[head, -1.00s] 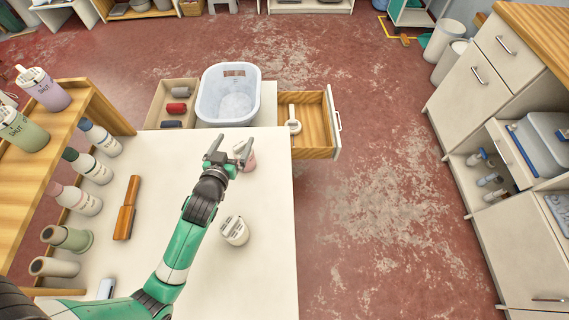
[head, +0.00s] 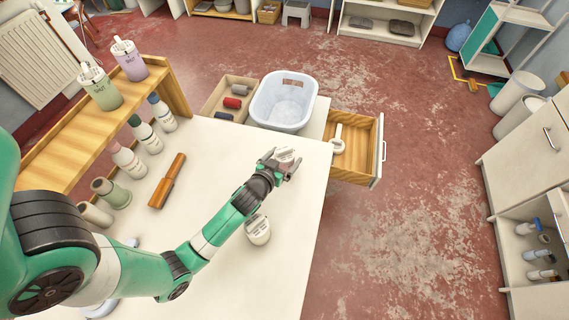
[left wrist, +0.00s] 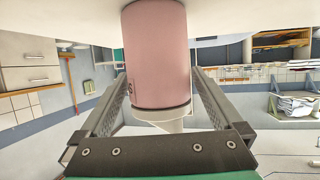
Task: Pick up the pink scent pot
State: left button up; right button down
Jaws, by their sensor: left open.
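The pink scent pot (left wrist: 157,60) fills the middle of the left wrist view, where the picture is upside down. Its pale lid shows between my fingers in the head view (head: 285,155), near the far right corner of the white table (head: 215,260). My left gripper (head: 283,160) is open, with one finger on each side of the pot. Slim gaps seem to show between the fingers and the pot's sides; contact is hard to judge. The pot appears to stand upright on the table. My right gripper is out of view.
A white-lidded pot (head: 258,229) stands close to my left forearm. A brown wooden object (head: 167,181) and several bottles (head: 129,160) are on the left, by a wooden shelf (head: 95,125). A pale tub (head: 283,102) and an open drawer (head: 356,150) lie beyond the table.

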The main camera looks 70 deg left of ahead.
aim_at(284, 152)
pick_arm(q)
jog(key=x, duration=0.2)
jog(key=shift+w+a, duration=0.15)
jog(key=shift+w, duration=0.1)
jog(key=c, duration=1.4)
jog(key=shift+r, duration=0.25)
jog(key=r, duration=0.1)
jog(key=r+p, duration=0.1)
jog(key=r, duration=0.2)
jog(key=shift+s+d+p, duration=0.25)
jog(key=shift+d+p, duration=0.15)
jog(key=d+r, duration=0.1)
jog(key=s+d+r+p, duration=0.1)
jog(key=r, duration=0.1)
jog(key=s+d+r, duration=0.1)
jog(key=shift+s+d+r+p, duration=0.2)
jog(key=shift+s+r+p, duration=0.05)
jog(key=shift+r+p, duration=0.15)
jog(key=w+d+p+v, duration=0.1)
jog(key=p+v, duration=0.3)
jog(key=v, duration=0.5)
jog(key=shift+d, duration=0.45)
